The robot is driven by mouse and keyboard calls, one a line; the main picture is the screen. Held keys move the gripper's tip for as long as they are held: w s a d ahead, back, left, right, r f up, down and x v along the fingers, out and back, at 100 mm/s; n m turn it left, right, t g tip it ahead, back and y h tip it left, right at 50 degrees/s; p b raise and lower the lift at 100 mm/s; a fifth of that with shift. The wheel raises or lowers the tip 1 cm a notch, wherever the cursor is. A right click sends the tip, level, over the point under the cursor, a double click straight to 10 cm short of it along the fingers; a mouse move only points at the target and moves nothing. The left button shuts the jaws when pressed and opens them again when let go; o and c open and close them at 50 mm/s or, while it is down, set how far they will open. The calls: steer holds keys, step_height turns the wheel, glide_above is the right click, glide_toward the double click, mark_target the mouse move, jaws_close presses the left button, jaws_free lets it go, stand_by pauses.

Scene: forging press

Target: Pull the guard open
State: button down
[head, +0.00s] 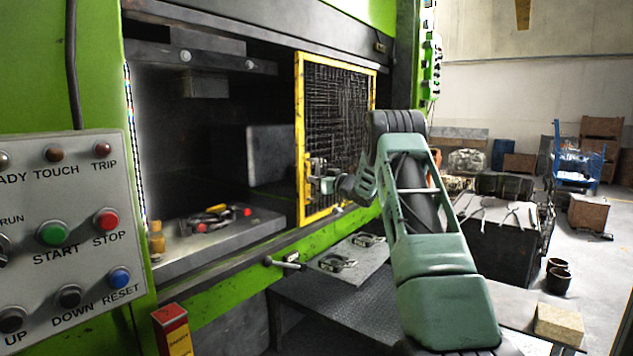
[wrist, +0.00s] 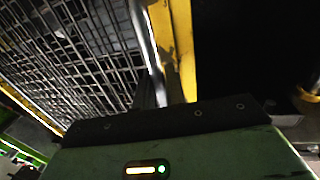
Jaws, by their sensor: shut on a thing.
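The guard (head: 300,120) is a yellow-framed panel of dark wire mesh on the front of the green press. In the head view it covers the right part of the press opening, and the left part stands open. My gripper (head: 322,180) is at the guard's left upright, at about mid height, shut on the guard's handle. In the wrist view the yellow upright (wrist: 183,45) and a pale metal handle bar (wrist: 146,40) run down to my gripper. The wrist housing hides the fingertips and the lower part of the bar there.
A control panel (head: 75,235) with several buttons is at the left. Tongs (head: 212,217) with red ends lie on the press bed (head: 190,250). A plate with metal parts (head: 345,264) lies below my forearm. Bins and crates stand at the right.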

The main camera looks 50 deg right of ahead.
steer(key=c, duration=1.6)
jaws_free()
steer(key=shift+o, duration=0.2)
steer(key=shift+s, duration=0.1)
steer(key=s+a+b, duration=0.2)
steer(key=s+b, duration=0.4)
steer(key=s, duration=1.1)
steer(key=shift+a, duration=0.4)
